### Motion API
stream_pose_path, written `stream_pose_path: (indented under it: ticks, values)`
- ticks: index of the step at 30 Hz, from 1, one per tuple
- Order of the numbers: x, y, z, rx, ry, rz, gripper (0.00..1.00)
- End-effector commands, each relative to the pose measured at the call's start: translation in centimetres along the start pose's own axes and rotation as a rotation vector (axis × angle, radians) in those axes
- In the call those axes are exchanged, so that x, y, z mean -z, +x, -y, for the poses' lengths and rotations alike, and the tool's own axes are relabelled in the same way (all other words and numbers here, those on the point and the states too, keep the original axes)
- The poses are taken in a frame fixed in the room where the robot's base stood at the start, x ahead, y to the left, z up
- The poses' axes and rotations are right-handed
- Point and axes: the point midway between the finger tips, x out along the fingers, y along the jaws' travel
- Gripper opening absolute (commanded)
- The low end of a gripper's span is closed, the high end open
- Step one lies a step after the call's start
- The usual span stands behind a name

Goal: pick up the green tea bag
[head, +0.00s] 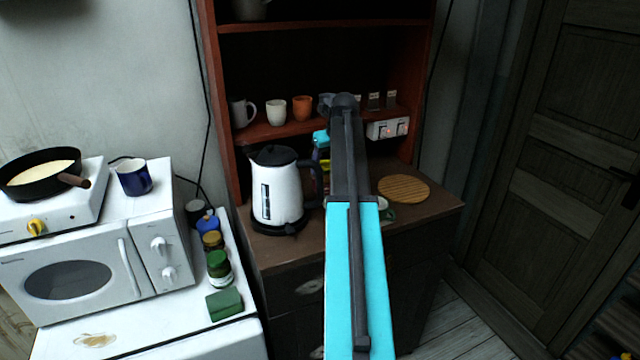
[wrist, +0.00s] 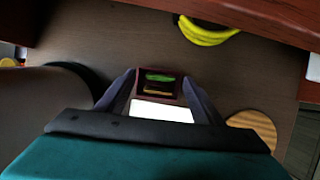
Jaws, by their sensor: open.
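The green tea bag (wrist: 160,77) shows in the wrist view as a small green strip inside a dark red box (wrist: 141,88) on the brown counter. A yellow strip lies just below it in the same box, and a white surface fills the near part. My gripper (wrist: 159,80) is open, with its two dark fingers at the left and right of the box in the picture. Nothing is visibly held, and I cannot tell the height of the fingertips above the box. In the head view my arm hides the box and most of the gripper.
A white kettle (head: 277,190) stands left of my arm on the counter (head: 420,213). A round wooden board (head: 403,188) lies to the right. A banana (wrist: 207,33) lies beyond the box, near a red-brown shelf edge (wrist: 270,20). Cups, including an orange one (head: 303,108), stand on the shelf.

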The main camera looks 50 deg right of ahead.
Motion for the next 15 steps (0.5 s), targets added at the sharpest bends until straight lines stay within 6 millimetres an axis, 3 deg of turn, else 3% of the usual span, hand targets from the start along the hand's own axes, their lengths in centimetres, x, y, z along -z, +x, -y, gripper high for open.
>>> stream_pose_path:
  ticks: [6,15]
  values:
    - [0.0,1.9,0.0,0.0,0.0,-0.001,0.61]
    - [0.0,2.5,0.0,0.001,0.0,0.001,0.61]
